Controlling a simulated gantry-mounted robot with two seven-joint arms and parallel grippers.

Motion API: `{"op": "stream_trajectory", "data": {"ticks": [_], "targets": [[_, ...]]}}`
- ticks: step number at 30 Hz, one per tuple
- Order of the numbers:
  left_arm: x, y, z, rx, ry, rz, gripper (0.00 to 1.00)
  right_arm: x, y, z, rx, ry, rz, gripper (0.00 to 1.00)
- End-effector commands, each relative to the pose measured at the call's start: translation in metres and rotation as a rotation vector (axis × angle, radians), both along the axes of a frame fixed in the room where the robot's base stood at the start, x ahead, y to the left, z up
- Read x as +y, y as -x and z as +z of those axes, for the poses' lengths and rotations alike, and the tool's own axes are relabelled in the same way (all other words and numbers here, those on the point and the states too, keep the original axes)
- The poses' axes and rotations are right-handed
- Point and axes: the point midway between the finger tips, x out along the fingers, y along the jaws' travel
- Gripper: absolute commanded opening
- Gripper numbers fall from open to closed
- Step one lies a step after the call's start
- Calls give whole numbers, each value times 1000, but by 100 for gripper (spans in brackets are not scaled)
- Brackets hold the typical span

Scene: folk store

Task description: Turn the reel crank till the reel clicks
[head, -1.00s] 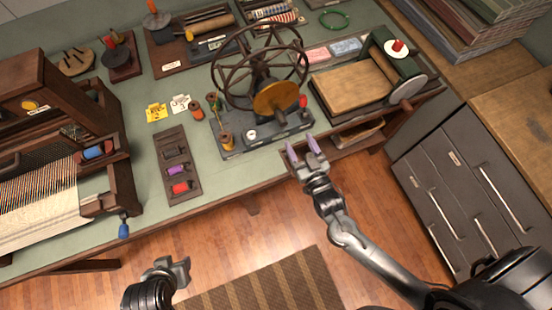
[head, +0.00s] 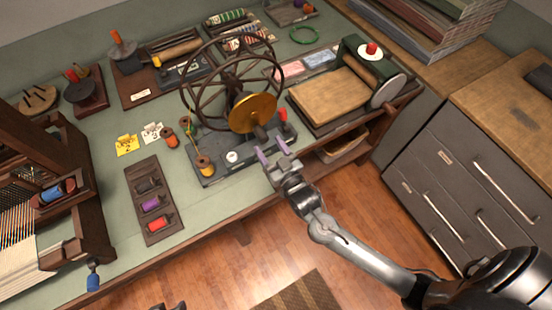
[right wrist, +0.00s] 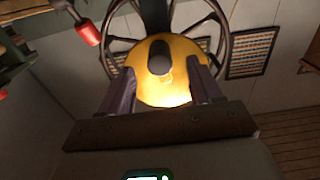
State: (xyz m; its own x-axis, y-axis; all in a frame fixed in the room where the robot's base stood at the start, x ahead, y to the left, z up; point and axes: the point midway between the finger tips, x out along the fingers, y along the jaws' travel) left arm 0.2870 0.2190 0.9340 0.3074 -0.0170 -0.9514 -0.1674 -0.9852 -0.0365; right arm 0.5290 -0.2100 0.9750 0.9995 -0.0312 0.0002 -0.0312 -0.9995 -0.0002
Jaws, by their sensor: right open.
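The reel is a dark spoked wheel (head: 188,95) on a grey base (head: 222,170) at the bench's front edge. A gold disc (head: 250,108) faces me, with a dark knob (head: 258,131) sticking out from it, which looks like the crank. My right gripper (head: 272,152) is open and empty, just in front of and below the knob. In the right wrist view the gold disc (right wrist: 165,88) and the dark knob (right wrist: 160,57) appear between the two purple-grey fingers, ahead of them, with no visible contact.
A red-tipped lever (head: 282,115) stands on the base right of the disc. A thread spool (head: 203,162) stands at its left. A wooden board machine (head: 330,100) is close on the right. A bobbin tray (head: 152,203) and loom (head: 75,215) lie left.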

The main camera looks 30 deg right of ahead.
Motion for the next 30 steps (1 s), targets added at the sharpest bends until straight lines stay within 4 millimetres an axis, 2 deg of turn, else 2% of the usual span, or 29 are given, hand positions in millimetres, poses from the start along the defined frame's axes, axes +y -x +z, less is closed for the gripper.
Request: {"op": "stream_trajectory", "data": {"ticks": [1, 12, 27, 30], "targets": [[1, 0, -8, 1, -3, -1, 43, 0, -7, -3, -3, 0, -1, 64], [1, 0, -34, 1, -4, -1, 43, -2, -51, -2, -3, 0, 0, 64], [-2, 0, -24, 0, 10, 7, 43, -2, -54, 0, 0, 0, -1, 64], [-2, 0, -25, 0, 9, 6, 43, -2, -54, 0, 0, 0, -1, 50]]}}
